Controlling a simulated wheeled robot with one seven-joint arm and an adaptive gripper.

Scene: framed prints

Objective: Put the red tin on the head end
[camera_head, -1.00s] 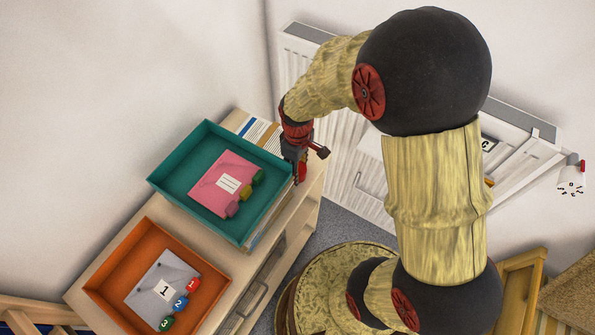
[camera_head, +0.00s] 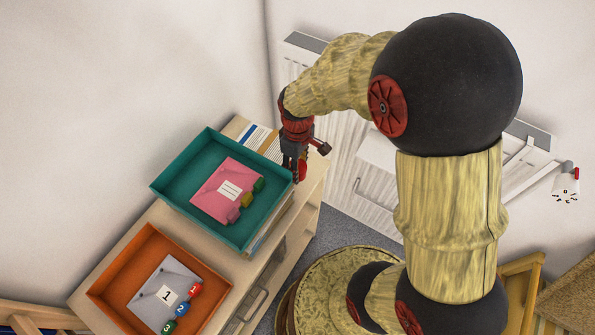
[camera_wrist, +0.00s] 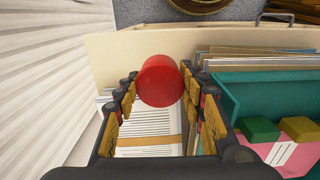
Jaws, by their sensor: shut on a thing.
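My gripper (camera_wrist: 158,88) is shut on the red tin (camera_wrist: 160,80), which sits between its fingers in the wrist view. In the head view my gripper (camera_head: 295,165) points down beside the right corner of the teal tray, and a sliver of the red tin (camera_head: 303,169) shows there. In the wrist view the tin is over the wooden cabinet top (camera_wrist: 115,55), with printed papers (camera_wrist: 150,128) below it. I cannot tell whether the tin touches the surface. No part is visibly marked as the head end.
The teal tray (camera_head: 172,193) holds a pink card (camera_head: 212,190) and several small blocks. A white radiator (camera_head: 300,90) stands behind the cabinet. A round patterned stool (camera_head: 310,285) is in front.

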